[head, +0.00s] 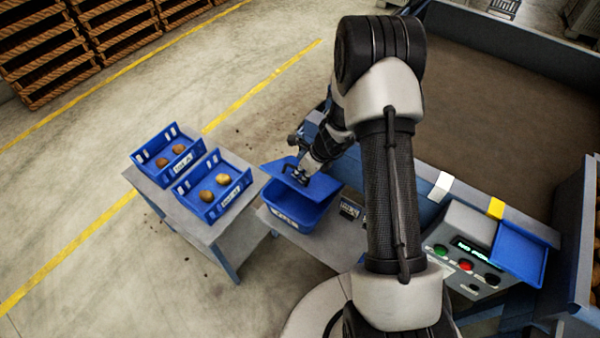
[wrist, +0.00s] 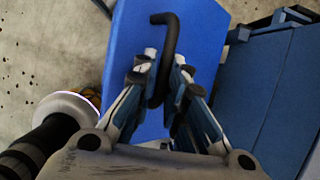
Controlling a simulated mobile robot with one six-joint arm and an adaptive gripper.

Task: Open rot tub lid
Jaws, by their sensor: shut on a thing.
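The rot tub (head: 291,212) is a blue tub with a white label, standing on a low grey stand. Its blue lid (head: 322,186) is tilted up above the tub's back part, and the tub's inside shows below it. My gripper (head: 297,174) is at the lid's upper side. In the wrist view my gripper (wrist: 160,75) is shut on the lid's black handle (wrist: 165,35), with a finger on each side of the bar. The blue lid (wrist: 200,40) fills the middle of that view. The tub itself is hidden there.
Two blue crates with potatoes, the left one (head: 141,157) and the right one (head: 211,214), stand on a grey table (head: 230,240) left of the tub. A control box (head: 462,250) with coloured buttons stands at right. Concrete floor lies open at left.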

